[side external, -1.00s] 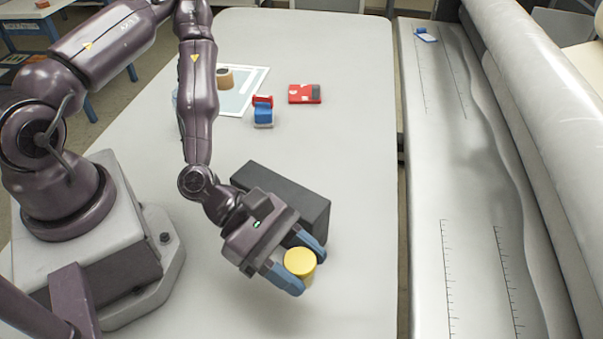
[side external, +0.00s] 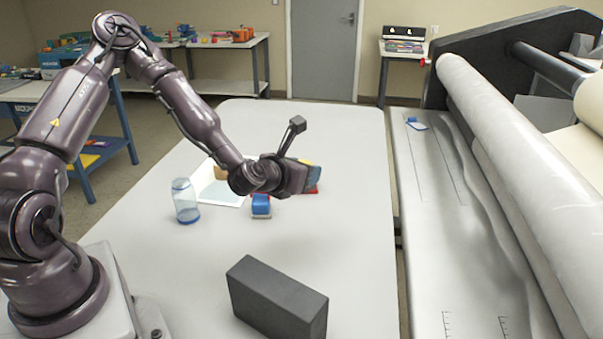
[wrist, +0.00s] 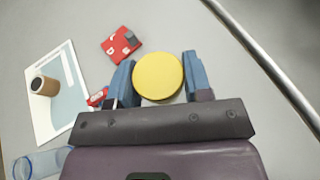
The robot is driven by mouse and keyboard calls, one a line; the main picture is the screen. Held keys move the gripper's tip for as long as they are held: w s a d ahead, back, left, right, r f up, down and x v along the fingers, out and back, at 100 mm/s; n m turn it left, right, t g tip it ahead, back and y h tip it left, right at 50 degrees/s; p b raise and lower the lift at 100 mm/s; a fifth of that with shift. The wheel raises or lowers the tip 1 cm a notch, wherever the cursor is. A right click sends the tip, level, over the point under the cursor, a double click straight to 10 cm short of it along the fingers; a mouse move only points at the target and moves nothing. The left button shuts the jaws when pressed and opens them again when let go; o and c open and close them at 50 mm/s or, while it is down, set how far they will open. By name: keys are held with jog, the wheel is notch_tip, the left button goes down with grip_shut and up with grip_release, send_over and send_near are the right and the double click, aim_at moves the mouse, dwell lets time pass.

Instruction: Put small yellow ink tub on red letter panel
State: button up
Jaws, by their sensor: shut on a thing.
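My gripper (side external: 314,174) is raised over the far part of the grey table. In the wrist view its blue fingers (wrist: 158,68) are shut on the small yellow ink tub (wrist: 158,76), one on each side of it. In the side view only a sliver of the yellow tub (side external: 306,162) shows behind the gripper. The red letter panel (wrist: 115,47) lies flat on the table, ahead and left of the tub in the wrist view, with a dark grey piece at one corner. In the side view the panel (side external: 313,189) is mostly hidden behind the gripper.
A blue-and-red stamp (side external: 261,207) stands just left of the gripper. A white-and-blue sheet (wrist: 70,70) bears a brown tub (wrist: 44,85). A clear jar (side external: 185,202) stands left. A dark block (side external: 278,297) lies in front. The laminator (side external: 510,160) borders the table's right.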

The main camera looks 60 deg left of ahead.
jog(key=a+r+n+g+y, duration=0.2)
jog(key=a+n+y, duration=0.1)
jog(key=a, duration=0.6)
jog(key=w+a+f, duration=0.1)
jog(key=w+f, duration=0.2)
jog(key=w, duration=0.1)
jog(key=w+a+f, duration=0.2)
jog(key=w+f, duration=0.1)
jog(key=w, duration=0.1)
jog(key=w+a+f, duration=0.2)
jog(key=w+f, duration=0.1)
jog(key=w, duration=0.1)
jog(key=shift+w+a+f, duration=0.15)
jog(key=shift+w+f, duration=0.15)
jog(key=shift+w, duration=0.05)
jog(key=shift+f, duration=1.45)
jog(key=shift+f, duration=0.15)
jog(key=o, duration=0.9)
